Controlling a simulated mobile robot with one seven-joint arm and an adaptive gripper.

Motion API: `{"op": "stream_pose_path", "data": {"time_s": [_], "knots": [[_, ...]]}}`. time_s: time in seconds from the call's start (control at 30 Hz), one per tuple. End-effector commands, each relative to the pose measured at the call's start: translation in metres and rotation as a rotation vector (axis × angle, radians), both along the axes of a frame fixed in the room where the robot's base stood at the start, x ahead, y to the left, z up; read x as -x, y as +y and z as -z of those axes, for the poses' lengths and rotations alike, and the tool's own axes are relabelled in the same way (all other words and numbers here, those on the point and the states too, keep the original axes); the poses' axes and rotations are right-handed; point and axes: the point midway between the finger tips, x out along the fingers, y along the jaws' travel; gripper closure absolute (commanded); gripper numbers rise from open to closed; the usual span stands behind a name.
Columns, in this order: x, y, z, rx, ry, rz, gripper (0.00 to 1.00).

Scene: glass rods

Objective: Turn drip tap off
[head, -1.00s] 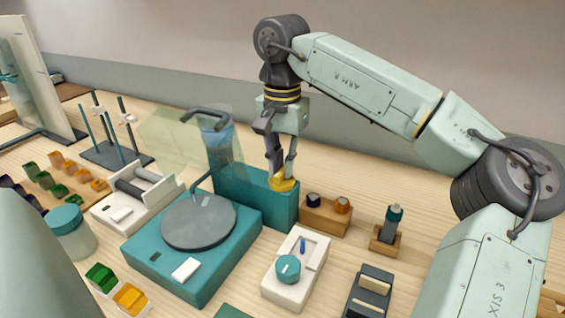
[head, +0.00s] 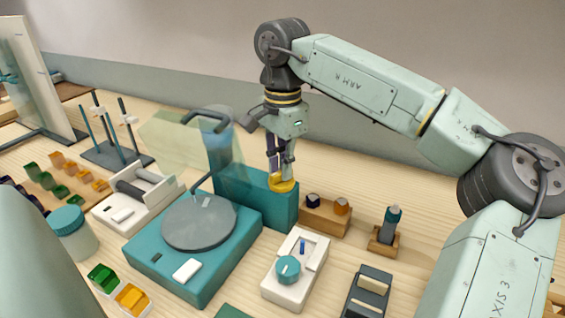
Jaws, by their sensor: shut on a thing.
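The drip tap appears to be the yellow knob (head: 282,184) on top of the teal block (head: 266,200) behind the round grey plate. My gripper (head: 281,175) points down from above with its fingers shut on the yellow knob. The fingers hide part of the knob. A dark bent spout (head: 203,181) reaches from the block's left side over the grey plate (head: 199,221) on its teal base (head: 190,262). I cannot make out any drops.
A clear tilted shield (head: 180,143) stands left of my gripper. A wooden block with two small knobs (head: 325,215) is close on the right. A white box with a teal dial (head: 290,270) stands in front. A jar (head: 70,230) is at left.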

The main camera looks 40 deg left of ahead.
Motion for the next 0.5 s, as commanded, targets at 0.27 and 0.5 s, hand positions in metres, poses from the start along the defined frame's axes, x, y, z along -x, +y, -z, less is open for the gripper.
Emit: {"op": "stream_pose_path", "data": {"time_s": [0.27,0.5], "knots": [[-0.0005,-0.0013,-0.0003,-0.001,-0.001,0.265,1.0],[-0.0002,-0.0021,-0.0003,0.0,-0.002,0.493,1.0]]}}
